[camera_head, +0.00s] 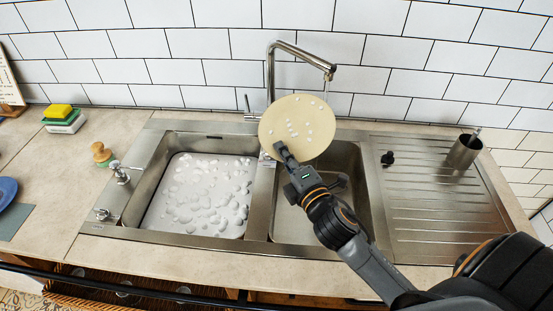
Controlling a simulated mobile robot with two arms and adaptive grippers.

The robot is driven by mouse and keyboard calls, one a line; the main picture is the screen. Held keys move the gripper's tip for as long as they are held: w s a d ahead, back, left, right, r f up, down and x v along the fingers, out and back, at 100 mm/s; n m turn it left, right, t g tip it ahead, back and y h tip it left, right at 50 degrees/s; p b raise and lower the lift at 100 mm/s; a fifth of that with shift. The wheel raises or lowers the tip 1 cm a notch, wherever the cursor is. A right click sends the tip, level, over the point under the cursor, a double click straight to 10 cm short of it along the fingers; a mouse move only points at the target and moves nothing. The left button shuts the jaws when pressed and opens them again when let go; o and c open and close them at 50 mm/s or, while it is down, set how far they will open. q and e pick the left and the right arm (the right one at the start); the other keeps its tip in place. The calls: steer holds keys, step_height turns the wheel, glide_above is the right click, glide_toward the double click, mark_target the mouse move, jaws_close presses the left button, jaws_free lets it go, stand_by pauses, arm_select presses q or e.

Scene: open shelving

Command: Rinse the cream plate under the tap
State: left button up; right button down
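The cream plate (297,128) is tilted up in front of the tap, with several white foam spots on its face. My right gripper (283,153) is shut on the plate's lower left edge and holds it above the sink. The tap (291,47) arches from behind the plate to the right. A thin stream of water (326,88) shows below its spout, beside the plate's upper right edge. I cannot tell whether the water touches the plate. My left gripper is not in view.
The left basin (150,205) holds foamy water; the right basin (357,215) lies under my arm. A metal cup (464,152) and a small black item (387,159) are on the ribbed drainboard (440,205). Sponges (60,115), a brush (102,154) and a blue plate (6,191) sit left.

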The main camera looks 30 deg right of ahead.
mark_target(296, 128)
steer(key=shift+w+d+f, duration=0.15)
steer(key=shift+w+d, duration=0.35)
steer(key=shift+d, duration=0.2)
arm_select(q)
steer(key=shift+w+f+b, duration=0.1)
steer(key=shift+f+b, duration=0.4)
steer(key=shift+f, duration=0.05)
arm_select(e)
steer(key=w+d+f, duration=0.1)
steer(key=w+d, duration=0.2)
steer(key=d, duration=0.2)
steer(key=shift+w+d, duration=0.3)
steer(key=shift+w, duration=0.1)
steer(key=shift+s+f, duration=0.1)
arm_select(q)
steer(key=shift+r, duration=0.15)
arm_select(e)
steer(key=shift+s+d, duration=0.3)
steer(key=shift+s, duration=0.15)
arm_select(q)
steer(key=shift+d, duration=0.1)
arm_select(e)
steer(key=shift+w, duration=0.15)
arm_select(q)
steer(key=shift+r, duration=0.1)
arm_select(e)
steer(key=shift+w+a, duration=0.35)
steer(key=shift+w, duration=0.05)
